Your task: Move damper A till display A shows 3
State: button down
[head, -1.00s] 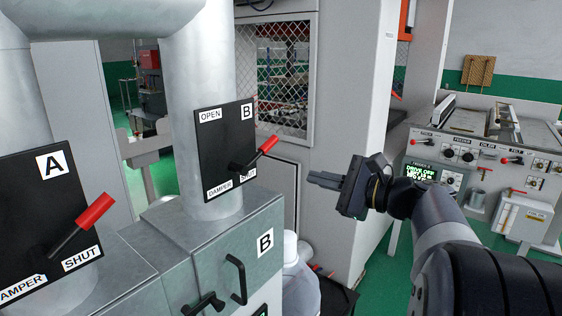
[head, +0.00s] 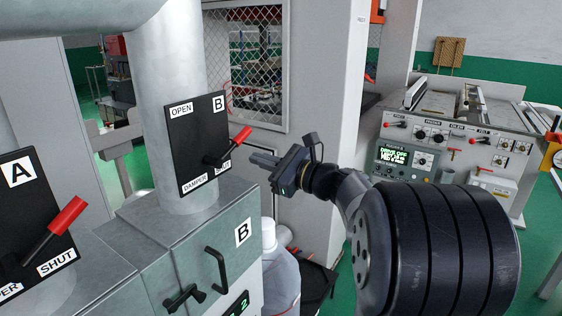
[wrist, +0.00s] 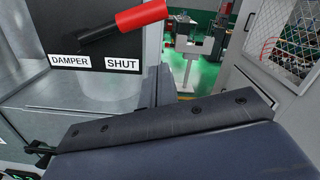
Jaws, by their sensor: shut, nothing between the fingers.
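Damper A is a black plate (head: 30,195) at the left edge of the head view, partly cut off. Its red-handled lever (head: 62,220) points up and right, above the SHUT label. Display A is not in view. My gripper (head: 262,158) is shut and empty, pointing left. In the picture it is just right of and below the red handle of damper B (head: 238,137); contact cannot be told. The wrist view shows a red lever handle (wrist: 140,14) over DAMPER and SHUT labels; its letter is out of frame. My gripper's body fills the bottom there.
Damper B's black plate (head: 198,155) is on the middle duct. Below it, cabinet B (head: 210,235) has black handles and a partly cut-off green display (head: 237,304). A white jug (head: 280,275) stands beside it. A control bench (head: 440,140) is at the right.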

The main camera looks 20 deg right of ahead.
jog(key=shift+s+a+r+p, duration=0.15)
jog(key=shift+a+r+p, duration=0.15)
jog(key=shift+r, duration=0.55)
jog(key=shift+s+a+r+p, duration=0.1)
jog(key=shift+a+r+p, duration=0.2)
jog(key=shift+r, duration=0.55)
jog(key=shift+s+a+r+n+b, duration=0.1)
jog(key=shift+a+r+n+b, duration=0.05)
jog(key=shift+r+n+b, duration=0.15)
jog(key=shift+a+r+n+b, duration=0.1)
jog(key=shift+a+r+n, duration=0.1)
jog(key=shift+r, duration=0.2)
jog(key=shift+d+f, duration=0.1)
